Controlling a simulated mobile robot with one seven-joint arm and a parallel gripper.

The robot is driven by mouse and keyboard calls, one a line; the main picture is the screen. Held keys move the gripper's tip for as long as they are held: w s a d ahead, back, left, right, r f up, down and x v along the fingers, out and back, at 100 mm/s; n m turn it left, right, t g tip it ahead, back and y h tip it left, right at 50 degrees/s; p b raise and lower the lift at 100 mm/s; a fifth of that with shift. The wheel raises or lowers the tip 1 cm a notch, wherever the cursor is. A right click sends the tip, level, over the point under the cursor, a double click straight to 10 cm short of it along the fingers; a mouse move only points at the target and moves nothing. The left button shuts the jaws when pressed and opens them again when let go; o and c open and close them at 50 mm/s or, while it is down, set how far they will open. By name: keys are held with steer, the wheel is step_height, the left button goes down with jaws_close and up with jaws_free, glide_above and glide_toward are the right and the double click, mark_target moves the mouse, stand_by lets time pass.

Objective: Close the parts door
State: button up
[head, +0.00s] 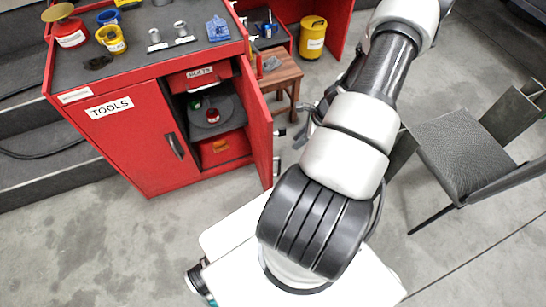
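The red cabinet (130,125) stands at the left. Its left door (140,150), labelled TOOLS, is shut. Its right door (258,125) stands open, swung out toward me and seen nearly edge-on. No label shows on this door; its outer face is turned away. Small dark and light pieces, perhaps its handle (280,132), stick out on its right side. A small grey piece, perhaps part of my gripper (310,117), shows between the door and my arm. My arm hides most of it, so its fingers cannot be made out.
Inside the open side are a BOLTS drawer (200,76), a shelf with small items and a red box (222,150). Tools and cups lie on the cabinet top. A wooden stool (280,77) stands behind the door. A dark chair (465,155) stands right. Floor before the cabinet is clear.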

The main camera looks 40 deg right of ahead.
steer(key=m+b, duration=0.1)
steer(key=b, duration=0.3)
glide_above(279, 173)
steer(key=f, duration=1.8)
steer(key=shift+w+d+f, duration=0.1)
steer(key=shift+w+d, duration=0.1)
steer(key=shift+w, duration=0.05)
steer(key=shift+c, duration=0.5)
jaws_close()
